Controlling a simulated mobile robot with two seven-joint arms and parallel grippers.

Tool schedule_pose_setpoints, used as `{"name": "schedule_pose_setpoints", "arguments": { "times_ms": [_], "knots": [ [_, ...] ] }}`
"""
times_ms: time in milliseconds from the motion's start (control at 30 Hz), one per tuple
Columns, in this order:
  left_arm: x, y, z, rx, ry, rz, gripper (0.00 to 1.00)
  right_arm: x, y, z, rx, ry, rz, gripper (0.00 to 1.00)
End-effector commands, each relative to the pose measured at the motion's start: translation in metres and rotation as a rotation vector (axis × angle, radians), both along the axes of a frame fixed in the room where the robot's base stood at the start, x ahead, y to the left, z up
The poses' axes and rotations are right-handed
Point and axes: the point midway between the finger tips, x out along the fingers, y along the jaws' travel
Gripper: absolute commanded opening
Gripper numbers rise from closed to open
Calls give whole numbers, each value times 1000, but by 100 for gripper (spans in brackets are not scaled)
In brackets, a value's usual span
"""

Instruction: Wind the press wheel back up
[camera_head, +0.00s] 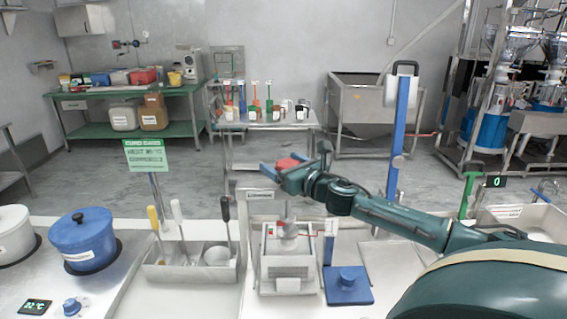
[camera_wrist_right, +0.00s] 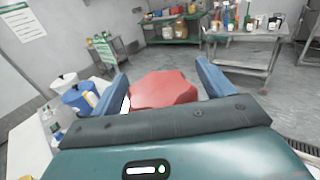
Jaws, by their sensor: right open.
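The red press wheel (camera_head: 290,162) sits at the top of the press (camera_head: 290,262), whose metal frame stands on the worktop in the middle of the head view. My right gripper (camera_head: 280,164) is at the height of the wheel. In the right wrist view the red wheel (camera_wrist_right: 163,92) lies between the two blue fingers, one on each side of it. The fingers are open, and I cannot tell whether either touches the wheel. The gripper and wrist hide part of the wheel and the upper press. My left gripper is not in view.
Left of the press stands a tray (camera_head: 160,272) with upright tools and a blue lidded pot (camera_head: 82,240). My right arm covers the right side of the worktop.

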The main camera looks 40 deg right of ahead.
Motion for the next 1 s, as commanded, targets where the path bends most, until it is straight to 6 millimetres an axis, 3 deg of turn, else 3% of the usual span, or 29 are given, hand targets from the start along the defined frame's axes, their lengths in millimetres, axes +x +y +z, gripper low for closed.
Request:
{"name": "schedule_pose_setpoints", "arguments": {
  "times_ms": [300,833,1000],
  "knots": [
    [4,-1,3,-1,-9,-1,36,1,0,0,0,0,1,79],
    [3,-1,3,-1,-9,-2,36,1,0,0,0,0,0,36],
    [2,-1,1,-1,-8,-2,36,1,0,-1,-1,0,8,35]
  ]
}}
